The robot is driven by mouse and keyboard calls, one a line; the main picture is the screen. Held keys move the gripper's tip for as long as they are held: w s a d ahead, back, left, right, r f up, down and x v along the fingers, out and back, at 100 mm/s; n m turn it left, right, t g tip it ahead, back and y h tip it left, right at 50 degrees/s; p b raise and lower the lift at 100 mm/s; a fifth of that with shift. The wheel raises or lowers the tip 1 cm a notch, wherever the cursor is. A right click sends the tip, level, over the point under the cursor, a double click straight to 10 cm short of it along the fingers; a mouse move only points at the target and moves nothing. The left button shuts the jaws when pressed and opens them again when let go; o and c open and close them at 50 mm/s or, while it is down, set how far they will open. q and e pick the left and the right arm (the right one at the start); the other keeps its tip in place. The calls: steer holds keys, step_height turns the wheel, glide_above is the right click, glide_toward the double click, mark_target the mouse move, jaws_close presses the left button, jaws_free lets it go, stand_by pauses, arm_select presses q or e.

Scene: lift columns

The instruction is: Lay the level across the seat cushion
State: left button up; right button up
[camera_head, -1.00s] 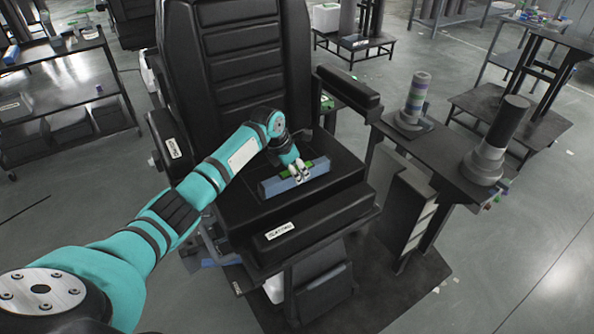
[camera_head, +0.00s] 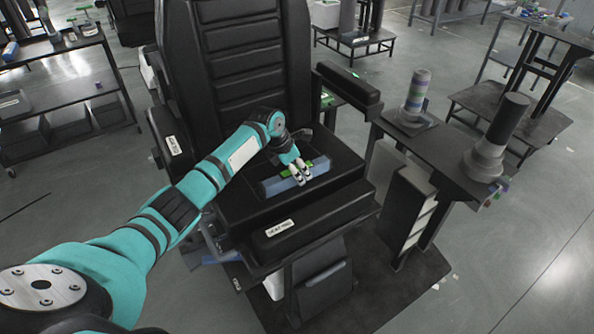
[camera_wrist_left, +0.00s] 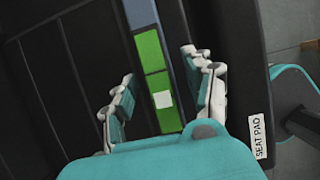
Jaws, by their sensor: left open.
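The level (camera_head: 279,184), a blue-grey bar with a green middle part, lies across the black seat cushion (camera_head: 240,211) of the chair. My left gripper (camera_head: 299,176) is right at the level, over its middle. In the left wrist view the level (camera_wrist_left: 150,55) runs between the two spread fingers of my left gripper (camera_wrist_left: 163,95), with a gap on each side. The fingers are open and do not appear to touch it. Part of the level is hidden by the gripper. My right gripper is not in view.
The chair has armrests (camera_head: 347,85) and a tall backrest (camera_head: 240,60). A side table (camera_head: 425,150) at the right holds a striped cylinder (camera_head: 416,95) and a dark cylinder (camera_head: 500,130). A shelf rack (camera_head: 65,90) stands at the left.

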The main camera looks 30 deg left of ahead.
arm_select(q)
steer(key=v, duration=1.1)
steer(key=shift+s+a+r, duration=0.15)
steer(key=shift+r, duration=0.2)
